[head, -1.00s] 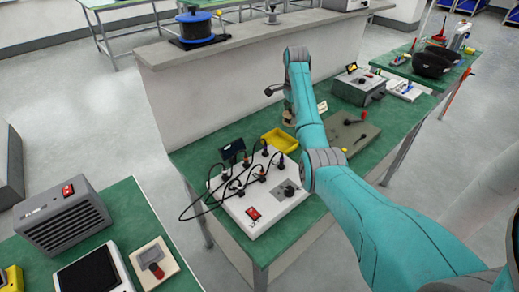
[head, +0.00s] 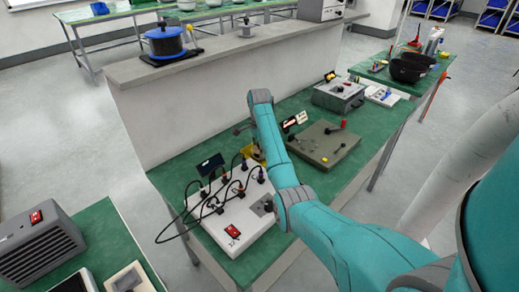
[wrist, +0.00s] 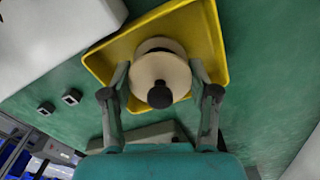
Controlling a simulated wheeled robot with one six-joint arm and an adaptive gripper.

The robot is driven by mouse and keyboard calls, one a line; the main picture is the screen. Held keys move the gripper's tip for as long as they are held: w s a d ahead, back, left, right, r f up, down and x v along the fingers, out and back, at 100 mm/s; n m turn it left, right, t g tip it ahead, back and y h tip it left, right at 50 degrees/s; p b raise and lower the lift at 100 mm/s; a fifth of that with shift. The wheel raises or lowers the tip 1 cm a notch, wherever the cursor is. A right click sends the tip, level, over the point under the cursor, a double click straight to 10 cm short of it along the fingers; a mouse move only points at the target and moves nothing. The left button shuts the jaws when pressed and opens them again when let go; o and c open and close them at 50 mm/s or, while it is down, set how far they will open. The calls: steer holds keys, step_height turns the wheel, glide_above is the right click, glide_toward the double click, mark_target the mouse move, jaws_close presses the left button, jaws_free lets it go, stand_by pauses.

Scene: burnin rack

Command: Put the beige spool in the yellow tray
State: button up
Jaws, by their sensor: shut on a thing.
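The beige spool (wrist: 160,68), with a dark round knob on its near end, is between the two fingers of my gripper (wrist: 160,76) in the wrist view. My gripper is shut on it. The yellow tray (wrist: 205,30) lies behind the spool in the wrist view, and the spool overlaps its middle. I cannot tell whether the spool touches the tray floor or hangs above it. In the head view only part of the yellow tray (head: 247,151) shows behind my arm, and the fingers are mostly hidden.
A white box (head: 232,222) with black cables and a red switch stands left of the tray on the green bench. A dark display (head: 210,165) stands behind it. A grey-brown plate (head: 325,146) with a red-topped lever lies to the right. A raised grey ledge (head: 215,53) runs behind.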

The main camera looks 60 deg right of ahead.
steer(key=shift+f, duration=0.25)
steer(key=shift+f, duration=0.15)
steer(key=o, duration=1.1)
steer(key=shift+o, duration=0.2)
